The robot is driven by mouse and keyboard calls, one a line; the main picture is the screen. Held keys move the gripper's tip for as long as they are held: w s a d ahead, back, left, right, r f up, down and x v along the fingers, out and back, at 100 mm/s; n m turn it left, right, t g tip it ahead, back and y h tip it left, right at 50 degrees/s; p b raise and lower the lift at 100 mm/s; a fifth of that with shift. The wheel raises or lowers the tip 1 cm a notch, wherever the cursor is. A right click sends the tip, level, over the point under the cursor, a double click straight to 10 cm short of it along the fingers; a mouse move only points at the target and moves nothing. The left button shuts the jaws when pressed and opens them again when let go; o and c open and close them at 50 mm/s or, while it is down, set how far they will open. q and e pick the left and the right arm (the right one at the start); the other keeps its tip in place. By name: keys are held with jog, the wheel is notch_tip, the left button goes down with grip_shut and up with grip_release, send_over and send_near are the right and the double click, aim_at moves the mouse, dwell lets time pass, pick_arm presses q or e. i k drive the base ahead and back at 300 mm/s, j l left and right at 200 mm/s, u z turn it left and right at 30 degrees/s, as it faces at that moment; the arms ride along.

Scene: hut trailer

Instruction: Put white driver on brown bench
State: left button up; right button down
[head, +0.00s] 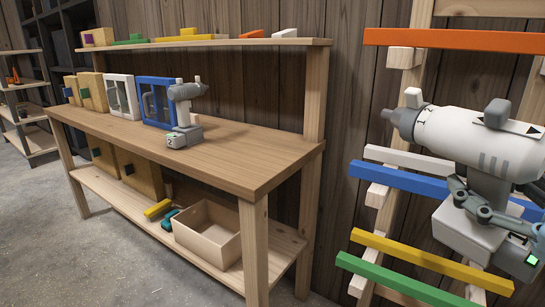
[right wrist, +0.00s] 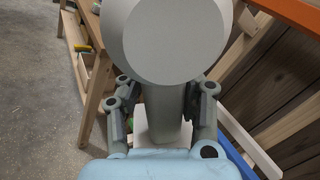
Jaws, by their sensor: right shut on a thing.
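The white driver (head: 462,133) is upright at the right of the head view, in front of a rack with coloured bars. My right gripper (head: 478,208) is shut on its handle, between body and battery base. In the right wrist view, the round back of the white driver (right wrist: 172,42) fills the top, and the fingers of my right gripper (right wrist: 158,105) stand on either side of the handle. The brown bench (head: 235,157) is at the left, apart from the driver. My left gripper is not in view.
The near right bench top is clear. A raised shelf (head: 240,42) runs behind. A box (head: 208,231) sits on the lower shelf. Coloured bars (head: 410,185) lie close to the driver.

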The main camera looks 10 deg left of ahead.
aim_at(207, 151)
jog(key=i+j, duration=0.2)
jog(key=i+j+z, duration=0.15)
jog(key=j, duration=0.25)
jog(key=i+j, duration=0.2)
jog(key=j, duration=0.15)
jog(key=i+j+z, duration=0.15)
jog(key=j, duration=0.15)
jog(key=i+j, duration=0.15)
jog(key=j, duration=0.2)
jog(key=i+j+z, duration=0.1)
jog(key=j, duration=0.25)
jog(key=i+j, duration=0.15)
jog(key=j, duration=0.15)
jog(key=i+j, duration=0.15)
jog(key=j, duration=0.15)
jog(key=i+j, duration=0.15)
jog(key=j, duration=0.15)
